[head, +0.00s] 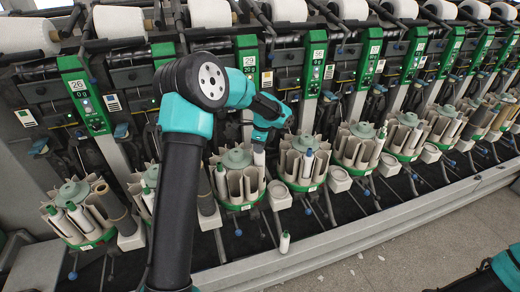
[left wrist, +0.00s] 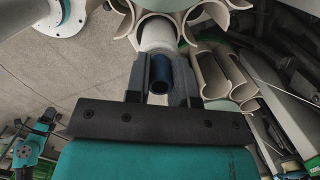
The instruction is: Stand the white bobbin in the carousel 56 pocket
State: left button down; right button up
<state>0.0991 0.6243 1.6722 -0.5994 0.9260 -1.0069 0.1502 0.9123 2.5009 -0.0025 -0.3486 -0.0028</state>
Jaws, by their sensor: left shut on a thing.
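My left gripper (head: 259,143) is shut on a white bobbin (head: 259,157), held over the right side of a cream carousel (head: 222,203) with a green base. In the left wrist view, the fingers (left wrist: 159,88) grip its dark blue hollow end (left wrist: 159,73), and its white body (left wrist: 157,34) points to the cream pocket walls (left wrist: 196,17). I cannot tell whether its far end is inside a pocket. The panel marked 56 (head: 316,60) stands just right of the gripper, with another carousel (head: 302,166) below it. Only part of my right arm (head: 508,265) shows at lower right.
Neighbouring carousels (head: 355,149) hold bobbins. A small cream cup (head: 279,195) sits between carousels. The floor (head: 420,255) in front is mostly clear.

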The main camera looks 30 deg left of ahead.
pick_arm(q)
jog(key=shift+s+r, duration=0.15)
jog(key=shift+r, duration=0.65)
jog(key=shift+r, duration=2.1)
jog(key=shift+r, duration=2.3)
jog(key=shift+r, duration=2.25)
